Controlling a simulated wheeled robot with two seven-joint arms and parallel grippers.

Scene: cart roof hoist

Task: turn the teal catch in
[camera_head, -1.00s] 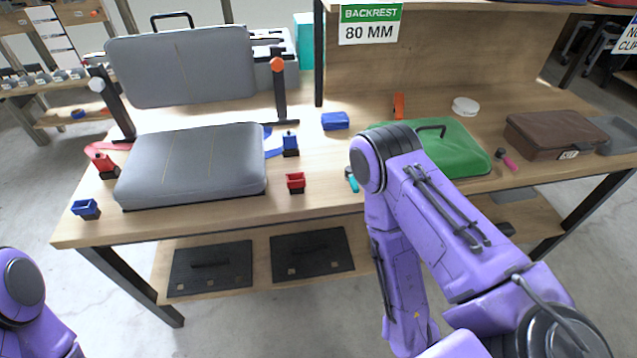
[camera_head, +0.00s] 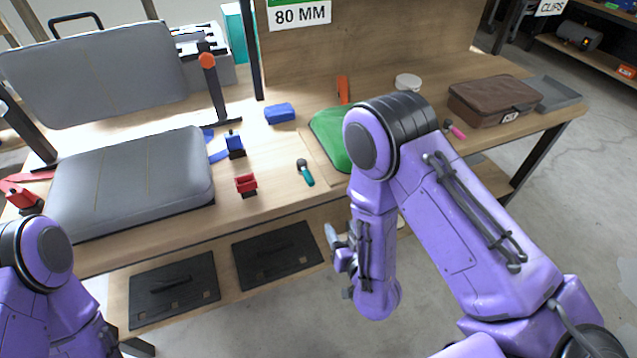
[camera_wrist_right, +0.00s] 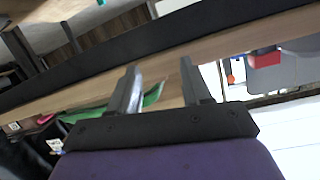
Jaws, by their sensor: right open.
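The teal catch (camera_head: 305,172) is a small teal lever with a dark round pivot, lying on the bench top near the front edge, left of the green case (camera_head: 330,138). My right gripper (camera_head: 334,244) is low in front of the bench edge, below and slightly right of the catch, and apart from it. In the right wrist view its two dark fingers (camera_wrist_right: 162,82) stand apart with nothing between them. The catch cannot be made out in that view. Only my left arm's links show at the lower left; its gripper is out of view.
A similar pink catch (camera_head: 455,130) is by the brown case (camera_head: 495,98). My right arm hides part of the green case. The bench's front edge (camera_head: 285,212) is between gripper and catch.

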